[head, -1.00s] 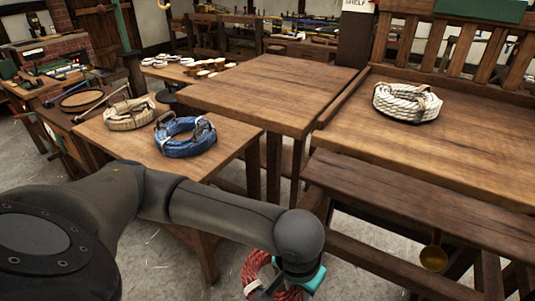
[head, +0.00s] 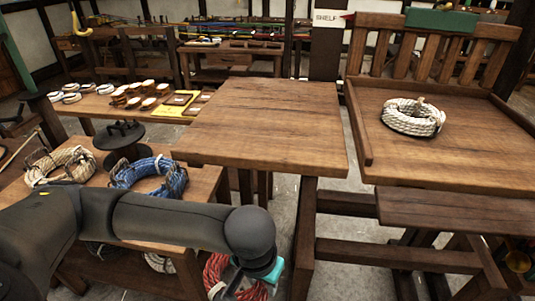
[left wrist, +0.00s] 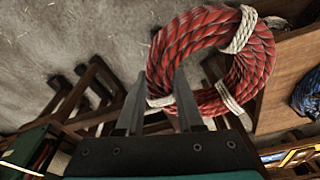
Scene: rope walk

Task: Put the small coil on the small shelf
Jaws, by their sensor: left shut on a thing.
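A red coil of rope (head: 232,279) with whitish bindings hangs low at the bottom of the head view, partly hidden by my left arm. My left gripper (head: 262,272) is shut on it. In the left wrist view the red coil (left wrist: 262,62) fills the upper right, and the fingers of my left gripper (left wrist: 160,84) are at its near left side, by a binding. A sign reading SHELF (head: 327,18) is on a dark post behind the middle table. I cannot tell which surface is the small shelf. My right gripper is not in view.
A bare wooden table (head: 265,125) stands in the middle. A white coil (head: 413,116) lies on the slatted-back bench at right, above a lower bare plank (head: 450,212). A blue coil (head: 150,175) and a tan coil (head: 60,167) lie on the left table.

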